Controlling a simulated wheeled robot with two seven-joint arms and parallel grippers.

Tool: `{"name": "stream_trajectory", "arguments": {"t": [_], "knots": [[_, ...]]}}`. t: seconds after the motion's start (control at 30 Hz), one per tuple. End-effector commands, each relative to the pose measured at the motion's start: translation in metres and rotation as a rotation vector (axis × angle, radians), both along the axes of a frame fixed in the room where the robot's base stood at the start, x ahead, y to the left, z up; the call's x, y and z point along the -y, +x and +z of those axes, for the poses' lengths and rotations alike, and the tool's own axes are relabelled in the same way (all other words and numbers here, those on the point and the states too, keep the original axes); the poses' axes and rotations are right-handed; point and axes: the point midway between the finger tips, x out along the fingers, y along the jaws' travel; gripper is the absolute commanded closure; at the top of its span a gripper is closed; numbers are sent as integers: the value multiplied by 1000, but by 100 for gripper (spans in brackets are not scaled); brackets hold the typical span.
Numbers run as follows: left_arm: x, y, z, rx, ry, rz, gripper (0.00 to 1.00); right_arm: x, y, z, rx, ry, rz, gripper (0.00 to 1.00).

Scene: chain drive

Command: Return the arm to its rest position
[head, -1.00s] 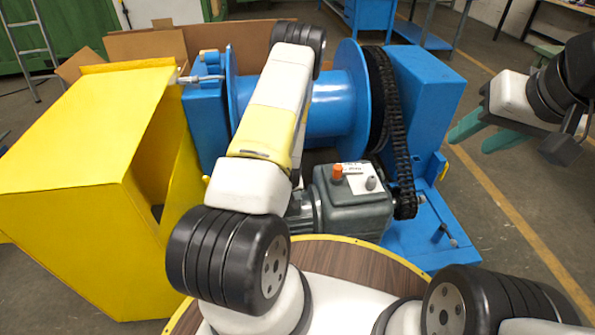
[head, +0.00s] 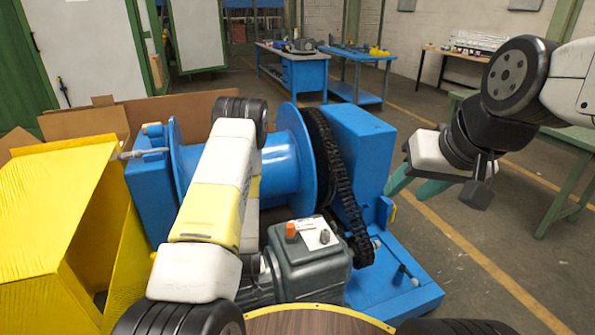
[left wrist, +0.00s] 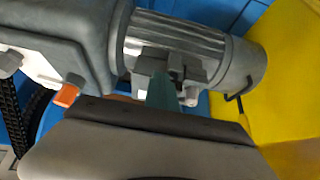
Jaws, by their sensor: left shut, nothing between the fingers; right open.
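My left arm (head: 215,195) reaches forward across the front of the blue drum (head: 285,160) in the head view, and its gripper is hidden there. In the left wrist view a teal finger of my left gripper (left wrist: 163,92) shows in front of the grey motor (left wrist: 175,40); the gripper is shut with nothing seen in it. I cannot tell whether it touches the motor. My right gripper (head: 415,185) is open and empty, to the right of the blue frame. The black chain (head: 345,190) runs from the drum's side down beside the grey gearbox (head: 308,262).
A yellow guard (head: 50,235) stands at the left of the machine, with a cardboard box (head: 95,122) behind. The orange cap (head: 291,231) tops the gearbox. A green table (head: 575,150) is at the right. Blue workbenches (head: 300,70) stand farther back. Floor between is clear.

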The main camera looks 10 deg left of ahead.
Motion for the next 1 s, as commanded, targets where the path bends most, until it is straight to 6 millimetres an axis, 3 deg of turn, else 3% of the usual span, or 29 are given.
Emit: {"name": "stream_trajectory", "arguments": {"t": [0.23,0.47,0.57,0.77,1.0], "knots": [[26,43,101,23,-98,-33,100,0,0,0,0,0,0,56],[55,50,211,29,-184,-115,100,0,0,0,0,0,0,56],[65,43,258,32,-210,-161,100,0,0,0,0,0,0,56],[83,10,346,41,-239,-265,100,0,0,0,0,0,0,56],[95,-57,433,47,-230,-394,100,0,0,0,0,0,0,56]]}}
